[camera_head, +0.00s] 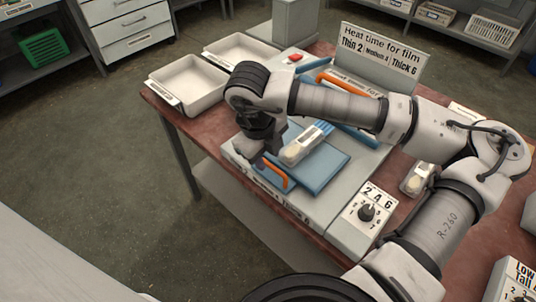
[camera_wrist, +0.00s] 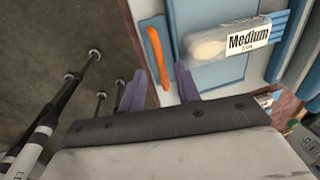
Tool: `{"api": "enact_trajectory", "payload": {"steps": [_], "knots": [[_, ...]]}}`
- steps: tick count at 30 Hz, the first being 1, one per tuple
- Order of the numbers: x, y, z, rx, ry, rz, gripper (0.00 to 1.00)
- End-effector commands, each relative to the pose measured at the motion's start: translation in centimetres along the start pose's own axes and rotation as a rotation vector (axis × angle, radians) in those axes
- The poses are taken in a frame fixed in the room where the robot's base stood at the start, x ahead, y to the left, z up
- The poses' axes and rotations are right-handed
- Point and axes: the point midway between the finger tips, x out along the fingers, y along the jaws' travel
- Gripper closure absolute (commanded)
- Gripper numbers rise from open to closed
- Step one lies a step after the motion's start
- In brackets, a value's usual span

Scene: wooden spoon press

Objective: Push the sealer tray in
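The sealer tray (camera_head: 325,168) is a flat blue plate sticking out at the front of the grey sealer (camera_head: 326,206). An orange bar handle (camera_head: 272,173) is on its front edge; it also shows in the wrist view (camera_wrist: 154,50). A clear bag labelled "Medium" (camera_wrist: 228,41) with pale contents lies on the tray, its blue end (camera_head: 318,132) toward the back. My gripper (camera_wrist: 160,88) is open, with its purple fingers apart on either side of the handle's near end. I cannot tell whether they touch it. In the head view my wrist partly hides the tray's left side.
A dial (camera_head: 367,212) marked 2, 4, 6 is on the sealer's right front. A sign (camera_head: 380,50) gives heat times: Thin 2, Medium 4, Thick 6. White bins (camera_head: 190,83) stand at the table's back left. Another bag (camera_head: 417,178) lies right. Floor in front is clear.

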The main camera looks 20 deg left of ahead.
Motion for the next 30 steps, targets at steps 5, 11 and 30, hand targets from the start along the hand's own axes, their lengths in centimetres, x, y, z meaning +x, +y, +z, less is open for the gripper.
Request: {"api": "enact_trajectory", "payload": {"steps": [5,11,30], "knots": [[1.7,0.0,0.0,0.0,-0.001,0.002,0.67],[2.3,0.0,0.0,0.0,-0.001,0.0,0.67],[2.2,0.0,0.0,0.001,-0.001,0.0,1.0]]}}
